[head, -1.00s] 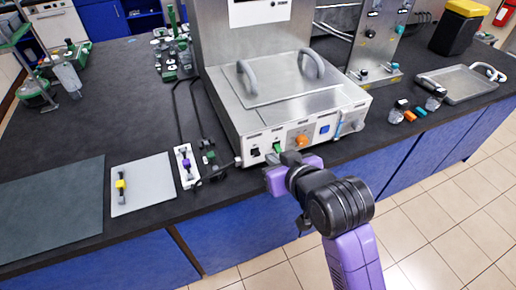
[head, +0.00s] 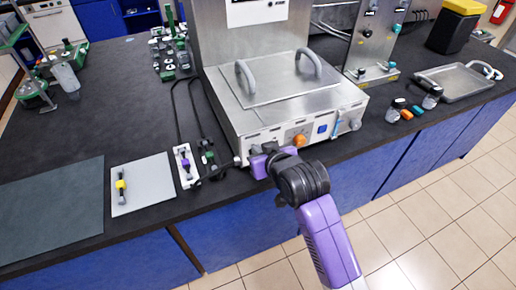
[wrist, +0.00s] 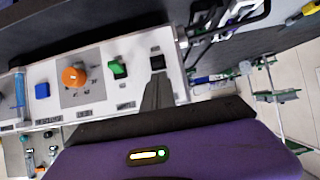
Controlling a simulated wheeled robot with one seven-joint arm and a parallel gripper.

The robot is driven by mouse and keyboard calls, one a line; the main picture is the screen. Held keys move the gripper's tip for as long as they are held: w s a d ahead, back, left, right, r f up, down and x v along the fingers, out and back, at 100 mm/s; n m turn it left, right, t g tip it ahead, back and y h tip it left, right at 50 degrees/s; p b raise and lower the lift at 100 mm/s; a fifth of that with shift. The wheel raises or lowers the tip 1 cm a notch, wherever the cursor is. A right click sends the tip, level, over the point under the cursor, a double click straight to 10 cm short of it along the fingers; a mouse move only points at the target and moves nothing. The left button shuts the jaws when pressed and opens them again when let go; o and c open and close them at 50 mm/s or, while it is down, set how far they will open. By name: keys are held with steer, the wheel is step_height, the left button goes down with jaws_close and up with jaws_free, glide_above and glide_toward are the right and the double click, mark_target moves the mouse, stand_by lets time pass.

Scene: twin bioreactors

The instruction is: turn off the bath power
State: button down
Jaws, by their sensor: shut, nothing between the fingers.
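The bath is a steel box with a lid and two grey handles (head: 285,92). In the wrist view its pale front panel (wrist: 100,72) carries a black rocker switch (wrist: 157,62), a green switch (wrist: 118,69), an orange knob (wrist: 74,76) and a blue square button (wrist: 42,90). The panel labels are too small to read. My gripper (wrist: 158,88) is shut and empty, its narrow tip just at the lower edge of the black switch; I cannot tell whether they touch. In the head view my gripper (head: 252,162) hides the black and green switches.
Left of the bath lie cables and a white strip (head: 185,166) with a purple part. A light grey plate (head: 143,185) is further left. Several small bottles and a metal tray (head: 458,84) stand at the right. The floor before the counter is clear.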

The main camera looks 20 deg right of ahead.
steer(key=shift+w+f, duration=0.2)
steer(key=shift+w, duration=0.05)
steer(key=shift+f, duration=0.1)
